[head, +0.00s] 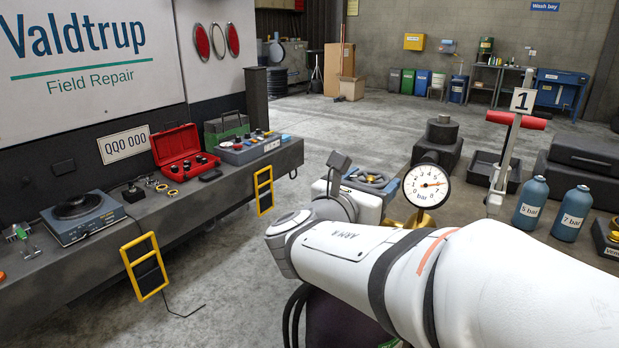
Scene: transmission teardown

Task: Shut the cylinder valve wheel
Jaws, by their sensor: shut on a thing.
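A brass fitting (418,219) shows under the gauge. My gripper (364,195) is at the wheel, shut on it.
A bench at left holds a scale (82,217), an open red case (184,152) and a grey case (248,149). Blue bottles (531,201) and a red-handled tool marked 1 (508,140) stand right of the gauge. Open floor lies between bench and arm.

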